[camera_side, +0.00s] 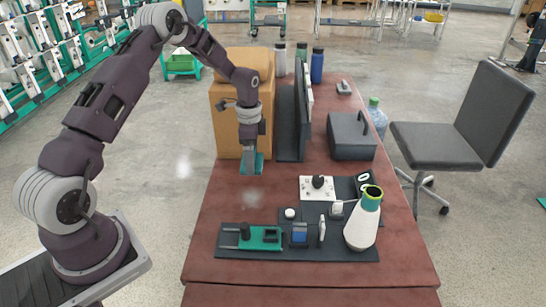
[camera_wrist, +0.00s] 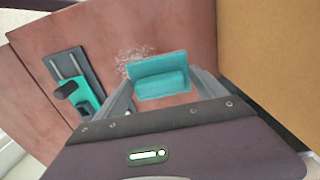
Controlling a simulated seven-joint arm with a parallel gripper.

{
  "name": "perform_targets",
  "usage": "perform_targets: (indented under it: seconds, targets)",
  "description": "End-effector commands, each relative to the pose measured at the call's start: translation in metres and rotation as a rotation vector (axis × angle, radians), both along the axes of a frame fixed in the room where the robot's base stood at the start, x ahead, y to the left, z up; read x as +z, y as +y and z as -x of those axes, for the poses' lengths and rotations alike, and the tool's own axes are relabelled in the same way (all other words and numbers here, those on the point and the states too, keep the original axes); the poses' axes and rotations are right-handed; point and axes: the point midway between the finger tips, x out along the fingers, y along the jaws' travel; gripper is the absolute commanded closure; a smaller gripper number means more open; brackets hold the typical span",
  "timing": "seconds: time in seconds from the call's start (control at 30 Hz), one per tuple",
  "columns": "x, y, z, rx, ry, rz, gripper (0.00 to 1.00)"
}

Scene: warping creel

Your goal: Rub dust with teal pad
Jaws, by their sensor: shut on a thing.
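The teal pad (camera_side: 251,169) is held by my gripper (camera_side: 252,158) low over the brown table. In the wrist view, the pad (camera_wrist: 160,72) sits between the two fingers of my gripper (camera_wrist: 163,88), which is shut on it. A pale, speckled patch of dust (camera_wrist: 132,56) lies on the table just beyond the pad's upper left edge. In the side view the dust (camera_side: 252,198) is a faint whitish patch in front of the pad. The pad partly covers the dust in the wrist view. I cannot tell whether the pad touches the table.
A cardboard box (camera_side: 228,118) and a dark upright panel (camera_side: 290,125) stand close behind my gripper. A dark mat (camera_side: 345,252) with a green device (camera_side: 262,238) and a white bottle (camera_side: 361,230) lies nearer the front. A grey case (camera_side: 351,138) stands right.

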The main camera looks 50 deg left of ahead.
Motion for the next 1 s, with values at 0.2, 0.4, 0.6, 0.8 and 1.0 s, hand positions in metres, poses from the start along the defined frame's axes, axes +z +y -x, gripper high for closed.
perform_targets:
  seconds: [0.2,0.4,0.6,0.8,1.0]
  targets:
    - [-0.008,0.002,0.002,-0.002,0.0,0.0,0.51]
    - [-0.024,0.002,0.002,-0.002,0.001,0.0,0.51]
    - [-0.042,0.002,0.001,-0.002,0.001,0.0,0.51]
    - [-0.06,0.002,0.001,-0.002,0.001,0.0,0.51]
    - [-0.082,-0.001,0.003,-0.003,0.001,0.0,0.56]
